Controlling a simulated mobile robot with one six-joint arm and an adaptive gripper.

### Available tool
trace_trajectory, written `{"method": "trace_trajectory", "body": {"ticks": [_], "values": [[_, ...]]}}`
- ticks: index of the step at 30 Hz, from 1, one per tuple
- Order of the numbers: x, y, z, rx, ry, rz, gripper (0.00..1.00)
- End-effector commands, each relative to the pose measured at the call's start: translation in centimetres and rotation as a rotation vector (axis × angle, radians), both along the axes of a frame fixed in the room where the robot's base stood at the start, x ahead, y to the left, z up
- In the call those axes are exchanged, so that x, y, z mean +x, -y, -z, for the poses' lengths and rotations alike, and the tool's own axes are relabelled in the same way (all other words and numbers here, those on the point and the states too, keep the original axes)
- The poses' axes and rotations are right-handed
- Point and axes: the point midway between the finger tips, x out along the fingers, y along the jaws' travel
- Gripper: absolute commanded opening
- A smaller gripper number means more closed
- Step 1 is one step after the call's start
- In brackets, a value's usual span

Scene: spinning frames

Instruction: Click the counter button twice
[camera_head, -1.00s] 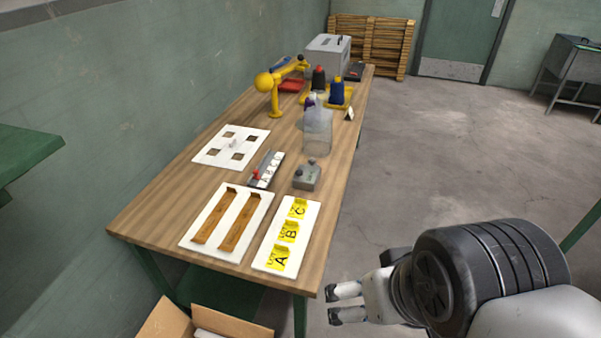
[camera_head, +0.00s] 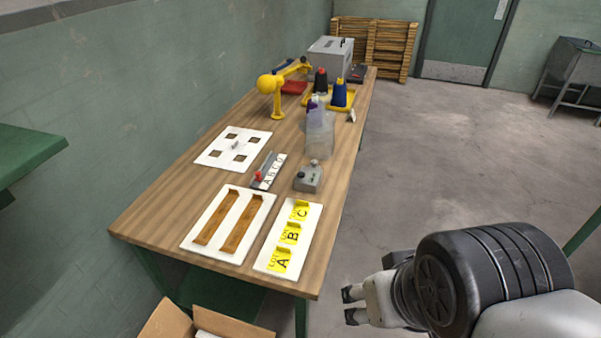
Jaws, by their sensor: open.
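A small grey box (camera_head: 308,179) with a light round knob and a darker one on top sits near the right edge of the wooden table (camera_head: 150,217). It looks like the counter, but its markings are too small to read. My gripper (camera_head: 350,305) is open and empty, off the table's near right corner, with its dark fingertips pointing left. It is well apart from the grey box and touches nothing. Nothing hides the box.
A yellow-labelled board (camera_head: 289,238) lies in front.

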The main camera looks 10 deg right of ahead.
Motion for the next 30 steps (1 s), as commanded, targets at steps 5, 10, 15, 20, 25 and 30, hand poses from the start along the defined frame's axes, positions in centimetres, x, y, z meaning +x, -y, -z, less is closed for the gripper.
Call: {"method": "trace_trajectory", "body": {"ticks": [5, 10, 15, 20, 25, 30], "values": [[0.00, 0.00, 0.00, 0.000, 0.000, 0.000, 0.37], [0.00, 0.00, 0.00, 0.000, 0.000, 0.000, 0.25], [0.00, 0.00, 0.00, 0.000, 0.000, 0.000, 0.14], [0.00, 0.00, 0.00, 0.000, 0.000, 0.000, 0.03], [0.00, 0.00, 0.00, 0.000, 0.000, 0.000, 0.00], [0.00, 0.00, 0.00, 0.000, 0.000, 0.000, 0.00]]}}
